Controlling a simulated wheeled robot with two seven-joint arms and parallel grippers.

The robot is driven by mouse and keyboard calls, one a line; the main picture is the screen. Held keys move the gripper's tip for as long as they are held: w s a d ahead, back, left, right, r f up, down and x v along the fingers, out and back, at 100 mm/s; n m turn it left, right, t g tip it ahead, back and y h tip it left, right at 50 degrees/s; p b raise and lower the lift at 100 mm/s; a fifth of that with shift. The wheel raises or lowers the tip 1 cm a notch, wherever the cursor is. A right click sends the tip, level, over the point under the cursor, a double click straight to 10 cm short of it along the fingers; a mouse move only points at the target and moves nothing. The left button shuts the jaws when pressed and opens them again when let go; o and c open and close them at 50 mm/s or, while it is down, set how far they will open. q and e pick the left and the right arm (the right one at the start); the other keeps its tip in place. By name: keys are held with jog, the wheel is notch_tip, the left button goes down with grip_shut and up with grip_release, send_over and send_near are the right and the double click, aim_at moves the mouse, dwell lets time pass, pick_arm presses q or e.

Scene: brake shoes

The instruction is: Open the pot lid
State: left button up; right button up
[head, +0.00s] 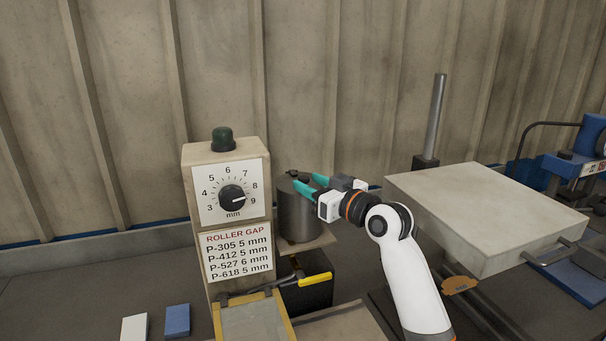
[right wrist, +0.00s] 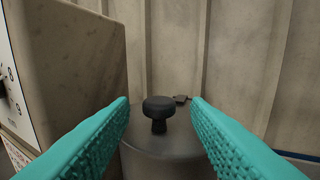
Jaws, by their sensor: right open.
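A grey metal pot (head: 297,217) stands on a small shelf just right of the dial box. Its lid (right wrist: 175,150) is on, with a black knob (right wrist: 158,108) on top, seen between my fingers in the right wrist view. My right gripper (head: 306,185) has teal fingers and reaches in from the right at the height of the pot's top. It is open, with the fingers apart on either side of the knob and not visibly touching it. In the right wrist view the right gripper (right wrist: 160,115) frames the knob. My left gripper is not in view.
The dial box (head: 225,165) with a roller gap sign stands close left of the pot. A yellow-handled tool (head: 300,282) lies below it. A pale block-topped stand (head: 480,205) is at the right. White and blue blocks (head: 177,320) lie at the lower left. A ribbed wall rises behind.

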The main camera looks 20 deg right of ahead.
aim_at(300, 178)
jog(key=shift+x, duration=1.25)
jog(key=shift+w+a, duration=0.1)
jog(key=shift+c, duration=0.2)
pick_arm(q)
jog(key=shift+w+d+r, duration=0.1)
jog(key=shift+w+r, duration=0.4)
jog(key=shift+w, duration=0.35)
pick_arm(e)
grip_shut()
